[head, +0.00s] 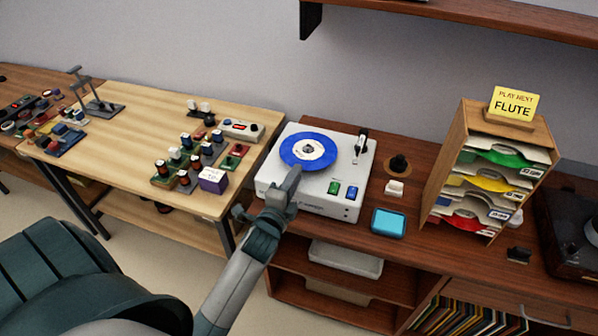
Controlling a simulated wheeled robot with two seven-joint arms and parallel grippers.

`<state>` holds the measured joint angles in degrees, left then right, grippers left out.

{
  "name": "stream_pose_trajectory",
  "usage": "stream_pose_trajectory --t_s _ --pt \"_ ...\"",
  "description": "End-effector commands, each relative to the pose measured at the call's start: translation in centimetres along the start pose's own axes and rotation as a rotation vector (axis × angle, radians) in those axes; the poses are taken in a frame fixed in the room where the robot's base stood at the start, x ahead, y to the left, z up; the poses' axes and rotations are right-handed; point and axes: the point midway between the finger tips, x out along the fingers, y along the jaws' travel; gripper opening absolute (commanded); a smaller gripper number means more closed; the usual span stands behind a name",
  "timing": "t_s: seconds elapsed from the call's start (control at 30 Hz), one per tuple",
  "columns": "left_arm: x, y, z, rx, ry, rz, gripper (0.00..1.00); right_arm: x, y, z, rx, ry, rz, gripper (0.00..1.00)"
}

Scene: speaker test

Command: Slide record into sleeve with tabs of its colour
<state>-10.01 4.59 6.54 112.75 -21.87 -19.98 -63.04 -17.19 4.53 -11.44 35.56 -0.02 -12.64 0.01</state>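A blue record (308,149) with a white label lies flat on top of a white player (305,200). A wooden rack (447,160) to the right holds several stacked sleeves. Green (502,158), yellow (492,183) and red (467,223) show among the sleeves; blue bits also show, but I cannot tell the tabs apart clearly. My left gripper (291,182) is at the player's front left edge, just in front of the record. I cannot tell whether its fingers are apart. It seems to hold nothing. My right gripper is out of view.
A yellow card reading FLUTE (513,104) stands on the rack. A blue-screened device (388,221) and a dark round piece (398,164) lie between player and rack. A dark turntable (575,235) is at far right. A pale workbench (130,115) with small parts stands left.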

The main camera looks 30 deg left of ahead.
Motion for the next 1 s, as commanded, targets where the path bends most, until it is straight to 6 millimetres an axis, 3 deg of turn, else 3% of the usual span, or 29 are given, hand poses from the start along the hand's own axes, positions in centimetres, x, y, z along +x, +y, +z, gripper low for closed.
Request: stream_pose_trajectory --t_s 0.3,0.7,0.83,1.0 --pt "2.5 -0.1 0.0 0.001 0.0 0.0 0.17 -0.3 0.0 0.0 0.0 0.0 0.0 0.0" --pt "2.8 0.0 0.0 0.0 0.0 0.0 0.17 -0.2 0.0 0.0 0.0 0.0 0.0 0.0" --pt "2.8 0.0 0.0 0.0 0.0 0.0 0.02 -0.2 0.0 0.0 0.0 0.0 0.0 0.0" --pt "2.8 0.1 0.0 0.0 0.0 0.001 0.0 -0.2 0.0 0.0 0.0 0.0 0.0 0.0"
